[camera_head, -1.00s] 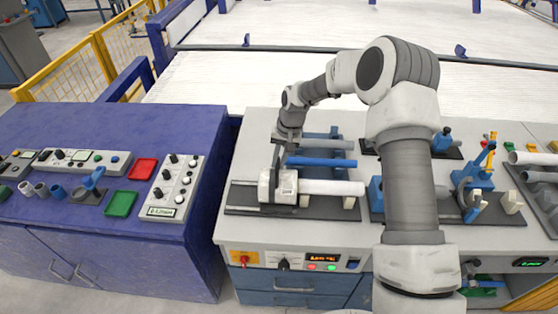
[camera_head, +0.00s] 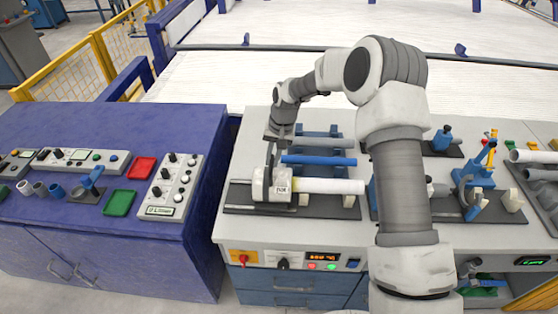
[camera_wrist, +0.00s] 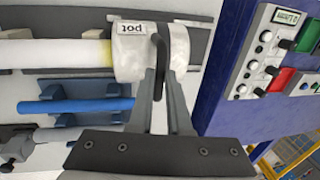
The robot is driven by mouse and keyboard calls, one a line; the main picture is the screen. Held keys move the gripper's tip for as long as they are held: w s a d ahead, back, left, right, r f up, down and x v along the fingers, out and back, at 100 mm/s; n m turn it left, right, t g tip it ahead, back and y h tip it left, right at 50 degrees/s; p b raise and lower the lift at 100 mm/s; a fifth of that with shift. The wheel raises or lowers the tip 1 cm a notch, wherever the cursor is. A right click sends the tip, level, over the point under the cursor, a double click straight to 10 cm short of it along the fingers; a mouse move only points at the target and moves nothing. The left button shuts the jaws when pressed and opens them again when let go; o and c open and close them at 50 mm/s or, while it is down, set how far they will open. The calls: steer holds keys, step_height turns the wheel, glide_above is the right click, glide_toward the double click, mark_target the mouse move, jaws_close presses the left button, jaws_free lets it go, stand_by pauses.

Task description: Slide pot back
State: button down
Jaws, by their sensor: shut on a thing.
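The pot (camera_head: 262,184) is a white cylinder with a dark handle, lying on its side at the left end of a white pipe (camera_head: 330,186). In the wrist view the pot (camera_wrist: 128,62) bears a "pot" label, and the pipe (camera_wrist: 55,54) has a yellowish band beside the pot's rim. My gripper (camera_wrist: 160,75) is shut on the pot's dark handle (camera_wrist: 161,48); the head view shows it reaching down from behind the pot. Whether the pipe's end is inside the pot is hidden.
A blue pipe (camera_head: 320,160) lies on a blue holder just behind the white pipe. The dark base plate (camera_head: 240,205) extends a little left of the pot. A purple cabinet (camera_head: 195,135) with a switch box (camera_head: 172,187) stands further left, across a gap.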

steer(key=a+b, duration=0.1)
steer(key=a, duration=0.8)
steer(key=shift+b, duration=0.4)
steer(key=shift+r, duration=0.1)
steer(key=c, duration=0.9)
jaws_free()
steer(key=shift+a, duration=0.1)
steer(key=shift+o, duration=0.2)
steer(key=shift+w, duration=0.1)
steer(key=d+r, duration=0.1)
steer(key=r, duration=0.7)
steer(key=d+r+b, duration=0.1)
steer(key=d+r, duration=0.1)
steer(key=r, duration=0.7)
steer(key=shift+d, duration=0.3)
